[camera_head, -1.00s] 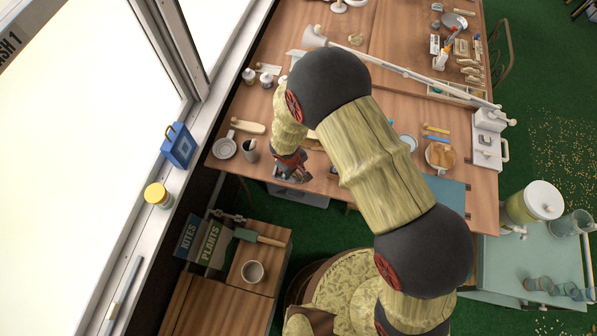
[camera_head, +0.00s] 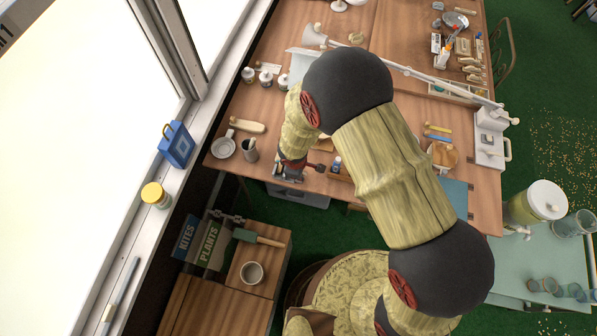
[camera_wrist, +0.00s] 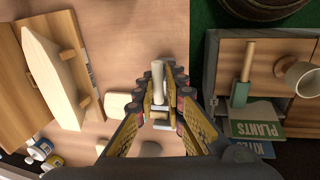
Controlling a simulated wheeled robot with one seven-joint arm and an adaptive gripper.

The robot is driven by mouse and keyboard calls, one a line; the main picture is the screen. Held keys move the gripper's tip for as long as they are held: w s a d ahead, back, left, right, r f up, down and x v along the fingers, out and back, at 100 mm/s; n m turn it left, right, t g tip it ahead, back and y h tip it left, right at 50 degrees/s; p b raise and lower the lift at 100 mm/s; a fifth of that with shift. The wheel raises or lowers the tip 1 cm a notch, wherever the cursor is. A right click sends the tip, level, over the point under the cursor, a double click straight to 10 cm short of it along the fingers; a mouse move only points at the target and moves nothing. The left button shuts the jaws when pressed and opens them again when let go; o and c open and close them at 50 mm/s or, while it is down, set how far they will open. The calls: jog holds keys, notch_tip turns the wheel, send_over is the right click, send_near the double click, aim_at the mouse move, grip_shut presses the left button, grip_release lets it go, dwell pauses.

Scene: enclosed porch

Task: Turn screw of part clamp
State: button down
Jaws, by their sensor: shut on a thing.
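My gripper (camera_wrist: 160,108) is at the front edge of the wooden table, its fingers closed around a small pale part. A pale cylindrical rod (camera_wrist: 158,74) stands between the fingertips in the wrist view. It appears to be the screw or handle of the part clamp, but the clamp's body is mostly hidden by the fingers. In the head view my gripper (camera_head: 291,169) is at the table's front edge, and its wrist covers most of the held part.
A grey mug (camera_head: 249,151) and white cup on a saucer (camera_head: 223,147) stand to the left.

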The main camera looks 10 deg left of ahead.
dwell(0.4)
jog(key=c, duration=2.2)
grip_release()
jog(key=shift+o, duration=0.2)
jog(key=shift+r, duration=0.1)
notch_tip(320, 180, up, 12)
jog(key=s, duration=0.2)
jog(key=shift+s+f, duration=0.2)
jog(key=s+d+r+m+t+b, duration=0.1)
jog(key=s+d+r+m, duration=0.3)
jog(key=d+r, duration=0.5)
jog(key=s+d+r+m+t+b, duration=0.1)
jog(key=s+d+r+m+b, duration=0.3)
jog(key=d+r+m, duration=0.3)
jog(key=s+d+r+m+t+b, duration=0.1)
jog(key=d+r+m, duration=0.4)
jog(key=d+r, duration=0.6)
jog(key=s+b, duration=0.1)
jog(key=s, duration=0.1)
jog(key=shift+s+d+m+b, duration=0.25)
jog(key=shift+s+m+b, duration=0.05)
jog(key=shift+s+m, duration=0.1)
